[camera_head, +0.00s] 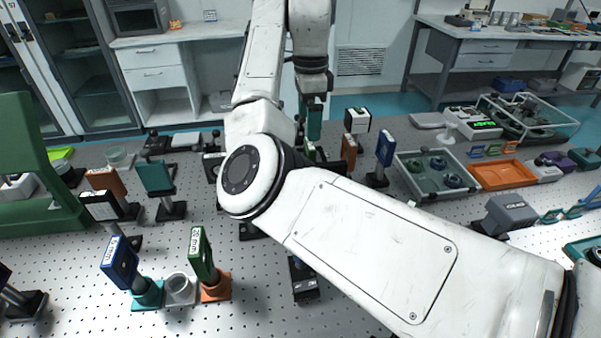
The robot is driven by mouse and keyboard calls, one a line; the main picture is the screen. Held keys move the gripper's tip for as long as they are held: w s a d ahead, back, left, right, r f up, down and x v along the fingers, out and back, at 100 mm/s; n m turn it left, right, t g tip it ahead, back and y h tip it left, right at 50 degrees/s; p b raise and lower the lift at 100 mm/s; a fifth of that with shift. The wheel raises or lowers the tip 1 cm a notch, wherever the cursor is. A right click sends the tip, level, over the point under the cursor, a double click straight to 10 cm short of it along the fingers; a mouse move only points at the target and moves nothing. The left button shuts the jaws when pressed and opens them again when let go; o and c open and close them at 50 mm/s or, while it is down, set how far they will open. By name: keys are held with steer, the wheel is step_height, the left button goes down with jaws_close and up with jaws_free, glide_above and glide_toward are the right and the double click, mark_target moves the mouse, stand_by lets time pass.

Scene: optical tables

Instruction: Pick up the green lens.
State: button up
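A green lens plate (201,254) with a white label stands upright on an orange base at the front left of the table. A teal-green plate (156,177) on a black post stands further back to the left. My arm crosses the middle of the view, and its wrist hangs down towards the table's far side. My gripper (314,104) is at the end of that wrist, small and partly hidden behind my arm. A narrow dark green piece (314,120) shows there. I cannot tell whether it is held, or whether the fingers are open.
A blue plate (120,263) on a teal base and a grey cup (179,289) stand beside the labelled green plate. Mounted optics crowd the middle. An orange tray (502,174) and a grey tray (408,172) lie right.

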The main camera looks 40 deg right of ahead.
mark_target(308, 144)
step_height(308, 144, down, 5)
steer(key=shift+w+f+b, duration=0.1)
steer(key=shift+b, duration=0.4)
steer(key=shift+d+f, duration=0.2)
steer(key=shift+f, duration=1.15)
steer(key=shift+d+f, duration=0.15)
steer(key=shift+f, duration=1.15)
steer(key=shift+r, duration=0.1)
jaws_close()
